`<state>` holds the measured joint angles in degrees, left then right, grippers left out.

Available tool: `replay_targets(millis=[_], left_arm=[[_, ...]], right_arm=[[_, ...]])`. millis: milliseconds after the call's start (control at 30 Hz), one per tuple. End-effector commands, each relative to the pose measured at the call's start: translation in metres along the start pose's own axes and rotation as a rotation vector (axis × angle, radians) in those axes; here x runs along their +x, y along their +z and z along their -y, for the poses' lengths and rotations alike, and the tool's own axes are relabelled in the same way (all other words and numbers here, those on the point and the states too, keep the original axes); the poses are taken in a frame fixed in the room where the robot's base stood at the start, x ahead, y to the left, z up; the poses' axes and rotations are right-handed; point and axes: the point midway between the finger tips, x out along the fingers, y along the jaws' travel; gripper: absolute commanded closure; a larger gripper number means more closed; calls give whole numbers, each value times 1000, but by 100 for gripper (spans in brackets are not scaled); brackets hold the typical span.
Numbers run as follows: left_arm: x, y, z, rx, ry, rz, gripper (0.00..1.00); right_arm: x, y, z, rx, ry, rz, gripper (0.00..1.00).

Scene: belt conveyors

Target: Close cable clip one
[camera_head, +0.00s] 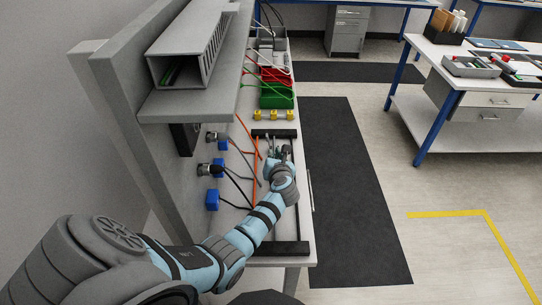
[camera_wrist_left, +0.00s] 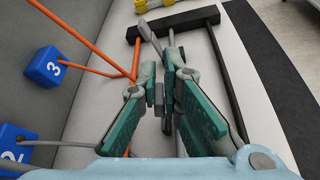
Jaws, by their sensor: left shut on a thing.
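My left gripper (camera_head: 279,153) is over the workbench near the dark bar, and its green-grey fingers show in the left wrist view (camera_wrist_left: 162,85). The fingers are shut on a small grey part, mostly hidden between them. A light grey rod-like piece (camera_wrist_left: 150,35) sticks out past the fingertips towards the black bar (camera_wrist_left: 172,22). I cannot tell for certain whether the held part is cable clip one. No label with a one is readable. My right gripper is not in view.
Blue blocks marked 3 (camera_wrist_left: 47,67) and 2 (camera_wrist_left: 12,143) sit at the left, with orange and grey cables. Yellow blocks (camera_head: 273,115) and a green bin (camera_head: 276,97) stand farther back. A near black bar (camera_head: 283,248) crosses the bench. Floor to the right is open.

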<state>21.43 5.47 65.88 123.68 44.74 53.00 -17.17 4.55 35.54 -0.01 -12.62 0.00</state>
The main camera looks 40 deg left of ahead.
Motion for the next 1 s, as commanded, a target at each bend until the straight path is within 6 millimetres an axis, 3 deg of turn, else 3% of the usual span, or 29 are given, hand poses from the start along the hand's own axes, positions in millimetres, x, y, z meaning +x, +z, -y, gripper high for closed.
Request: replay_targets(millis=[400,867,1000], left_arm=[[1,-1,11,180,77,1,100],[1,0,11,198,86,2,100],[1,0,11,198,85,2,76]], right_arm=[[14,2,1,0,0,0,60],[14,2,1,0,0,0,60],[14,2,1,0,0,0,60]])
